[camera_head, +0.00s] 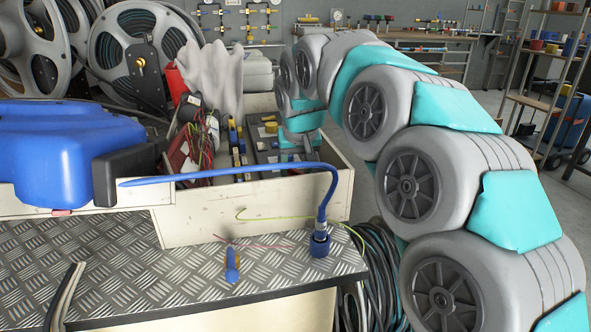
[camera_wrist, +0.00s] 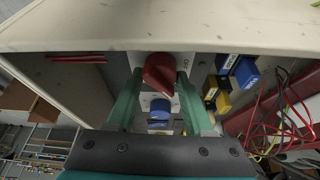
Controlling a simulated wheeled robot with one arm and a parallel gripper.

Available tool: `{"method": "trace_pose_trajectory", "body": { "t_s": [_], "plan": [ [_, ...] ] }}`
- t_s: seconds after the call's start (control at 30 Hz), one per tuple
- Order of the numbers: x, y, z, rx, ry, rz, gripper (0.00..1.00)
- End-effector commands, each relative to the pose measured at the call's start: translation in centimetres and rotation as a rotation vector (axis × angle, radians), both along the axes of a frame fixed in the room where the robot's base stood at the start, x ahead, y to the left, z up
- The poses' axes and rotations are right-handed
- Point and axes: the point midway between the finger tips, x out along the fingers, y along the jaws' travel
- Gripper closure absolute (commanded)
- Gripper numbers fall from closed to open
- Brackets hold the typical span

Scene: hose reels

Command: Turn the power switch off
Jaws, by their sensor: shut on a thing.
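The power switch, a red rotary knob (camera_wrist: 160,72) on a pale plate, is in the upper middle of the wrist view. A blue part (camera_wrist: 160,108) sits just below the knob, between the fingers. In the head view my arm curves down into the open cream box (camera_head: 200,222); the switch and my fingertips are hidden there.
Blue and yellow blocks (camera_wrist: 222,85) and loose red wires (camera_wrist: 285,115) lie right of the gripper. The cream box wall (camera_wrist: 150,28) runs close along the top. A blue tank (camera_head: 65,150) and hose reels (camera_head: 140,50) stand to the left in the head view.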

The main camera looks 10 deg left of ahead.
Motion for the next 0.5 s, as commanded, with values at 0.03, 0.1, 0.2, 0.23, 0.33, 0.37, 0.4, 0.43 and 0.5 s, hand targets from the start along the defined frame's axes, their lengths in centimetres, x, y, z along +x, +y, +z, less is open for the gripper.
{"method": "trace_pose_trajectory", "body": {
  "t_s": [0.03, 0.1, 0.2, 0.23, 0.33, 0.37, 0.4, 0.43, 0.5],
  "plan": [
    [-0.03, -0.01, 0.07, 0.003, 0.001, 0.027, 1.0],
    [-0.01, -0.05, 0.06, 0.002, 0.001, 0.069, 1.0],
    [0.01, -0.08, 0.03, 0.003, 0.001, 0.128, 1.0],
    [0.02, -0.09, 0.04, 0.002, 0.001, 0.145, 1.0],
    [0.01, -0.07, 0.01, 0.003, 0.001, 0.204, 1.0],
    [0.01, -0.08, 0.0, 0.002, 0.001, 0.221, 1.0],
    [0.02, -0.1, 0.01, 0.002, 0.001, 0.243, 1.0],
    [0.02, -0.1, -0.01, 0.002, 0.002, 0.261, 1.0],
    [0.03, -0.11, -0.02, 0.001, 0.002, 0.301, 1.0]
  ]
}}
